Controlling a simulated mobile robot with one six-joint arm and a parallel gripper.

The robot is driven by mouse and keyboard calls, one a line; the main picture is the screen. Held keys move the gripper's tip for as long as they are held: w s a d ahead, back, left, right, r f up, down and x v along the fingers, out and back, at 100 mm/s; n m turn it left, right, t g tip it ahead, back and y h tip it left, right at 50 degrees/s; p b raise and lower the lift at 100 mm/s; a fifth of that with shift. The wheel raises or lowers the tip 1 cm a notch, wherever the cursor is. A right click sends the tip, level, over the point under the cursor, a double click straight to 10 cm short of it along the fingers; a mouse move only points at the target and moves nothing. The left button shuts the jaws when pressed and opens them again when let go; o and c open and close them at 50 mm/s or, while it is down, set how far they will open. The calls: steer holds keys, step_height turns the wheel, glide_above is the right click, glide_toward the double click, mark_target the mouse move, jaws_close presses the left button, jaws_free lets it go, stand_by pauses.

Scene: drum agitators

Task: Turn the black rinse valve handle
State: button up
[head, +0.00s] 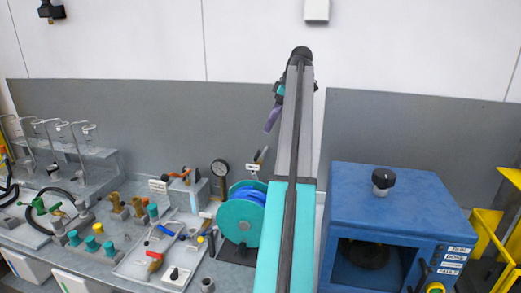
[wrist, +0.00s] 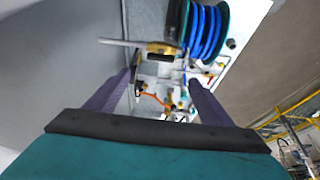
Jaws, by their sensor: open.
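A small dark lever (head: 261,155) stands behind the hose reel (head: 241,218) in the head view, with a white label below it. It may be the rinse valve handle; its markings are too small to read. In the wrist view a brass fitting (wrist: 158,49) with a grey bar sits beside the blue hose (wrist: 205,25); I cannot tell whether it is the same valve. My gripper (head: 270,118) hangs above and slightly right of the lever in the head view. Its purple fingers are apart and empty in the wrist view (wrist: 160,82).
Several teal-capped fittings and taps crowd the left bench. A blue box (head: 398,215) with a black knob (head: 383,178) stands right of my arm. The grey back panel (head: 130,115) rises behind.

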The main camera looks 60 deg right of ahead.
mark_target(257, 153)
steer(key=shift+w+a+f, duration=0.1)
steer(key=shift+p+x, duration=2.35)
steer(key=shift+x, duration=4.45)
steer(key=shift+c, duration=0.3)
